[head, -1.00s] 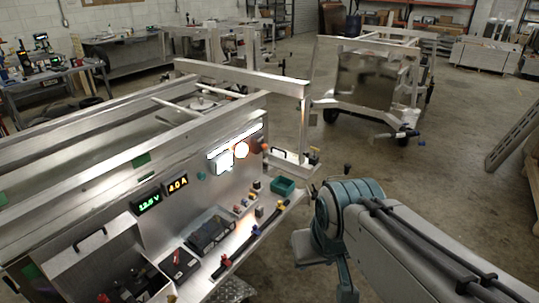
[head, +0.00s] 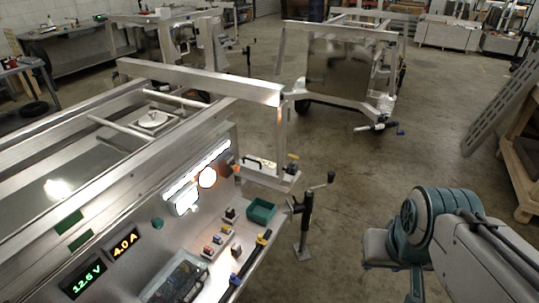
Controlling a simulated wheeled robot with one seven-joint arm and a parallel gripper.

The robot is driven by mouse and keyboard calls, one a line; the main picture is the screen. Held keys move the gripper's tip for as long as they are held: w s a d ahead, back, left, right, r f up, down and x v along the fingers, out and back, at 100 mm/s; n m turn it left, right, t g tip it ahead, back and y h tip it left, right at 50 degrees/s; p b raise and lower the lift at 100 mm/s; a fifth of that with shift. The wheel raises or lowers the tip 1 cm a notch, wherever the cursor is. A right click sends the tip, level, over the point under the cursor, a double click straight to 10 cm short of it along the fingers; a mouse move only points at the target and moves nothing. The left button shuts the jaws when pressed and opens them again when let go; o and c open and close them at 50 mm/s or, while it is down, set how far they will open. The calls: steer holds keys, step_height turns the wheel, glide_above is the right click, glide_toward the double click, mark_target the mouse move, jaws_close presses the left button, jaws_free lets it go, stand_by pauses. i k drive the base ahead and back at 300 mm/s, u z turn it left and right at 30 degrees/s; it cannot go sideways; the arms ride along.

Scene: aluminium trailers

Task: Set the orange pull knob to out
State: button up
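A small orange piece (head: 227,168), which looks like the orange pull knob, is on the upright panel (head: 148,232) of the near aluminium trailer. It sits just right of a bright round white light (head: 207,178). It is too small to tell whether it is in or out. My arm shows at the lower right, well apart from the panel. Its gripper fingers are not visible.
A shelf below holds switches and a green bin (head: 261,210). A jack post (head: 307,222) stands right of the trailer. Open floor lies between it and my arm. Another trailer (head: 345,70) stands behind.

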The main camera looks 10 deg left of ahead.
mark_target(236, 167)
steer(key=u, duration=0.25)
steer(key=i, duration=1.05)
steer(key=u, duration=0.6)
